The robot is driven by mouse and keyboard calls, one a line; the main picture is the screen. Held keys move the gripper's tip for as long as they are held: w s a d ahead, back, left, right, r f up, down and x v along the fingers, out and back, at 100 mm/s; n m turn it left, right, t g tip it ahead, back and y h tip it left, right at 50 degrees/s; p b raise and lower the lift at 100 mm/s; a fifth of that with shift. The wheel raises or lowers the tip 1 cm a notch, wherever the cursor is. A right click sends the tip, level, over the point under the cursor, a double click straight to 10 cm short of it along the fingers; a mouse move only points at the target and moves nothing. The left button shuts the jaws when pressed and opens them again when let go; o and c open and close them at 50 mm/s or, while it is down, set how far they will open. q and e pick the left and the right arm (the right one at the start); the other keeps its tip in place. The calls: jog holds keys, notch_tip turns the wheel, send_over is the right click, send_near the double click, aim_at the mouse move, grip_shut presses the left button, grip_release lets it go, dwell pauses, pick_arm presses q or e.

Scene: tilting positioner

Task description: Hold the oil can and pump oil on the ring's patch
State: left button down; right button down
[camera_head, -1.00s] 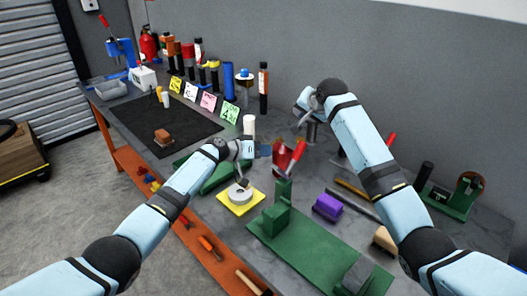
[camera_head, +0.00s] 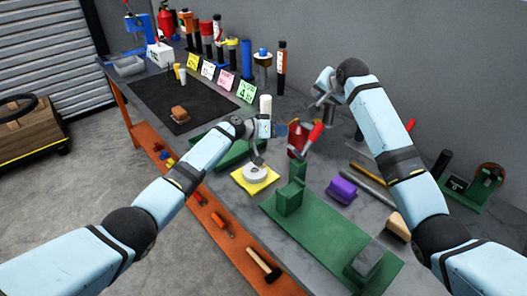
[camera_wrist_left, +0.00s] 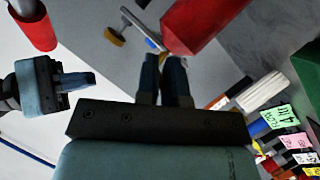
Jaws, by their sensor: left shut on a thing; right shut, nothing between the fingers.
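The oil can is red (camera_head: 297,139), tilted beside my left gripper (camera_head: 281,130) in the head view. A red body, most likely the can, shows beyond the fingers in the left wrist view (camera_wrist_left: 200,20). My left gripper is shut on part of it; the grip is mostly hidden. The pale grey ring (camera_head: 255,174) lies on a yellow pad (camera_head: 242,183), left of and below the left gripper. A thin grey part reaches down close above the ring. The ring's patch cannot be made out. My right gripper (camera_head: 322,92) is shut and empty, above and right of the can.
A green fixture (camera_head: 325,240) stands in front of the can, with a purple block (camera_head: 341,190) to its right. A white cylinder (camera_head: 265,106) stands behind the left gripper.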

pick_arm(q)
jog(key=c, duration=1.2)
grip_release()
jog(key=shift+o, duration=0.2)
jog(key=shift+a, duration=0.1)
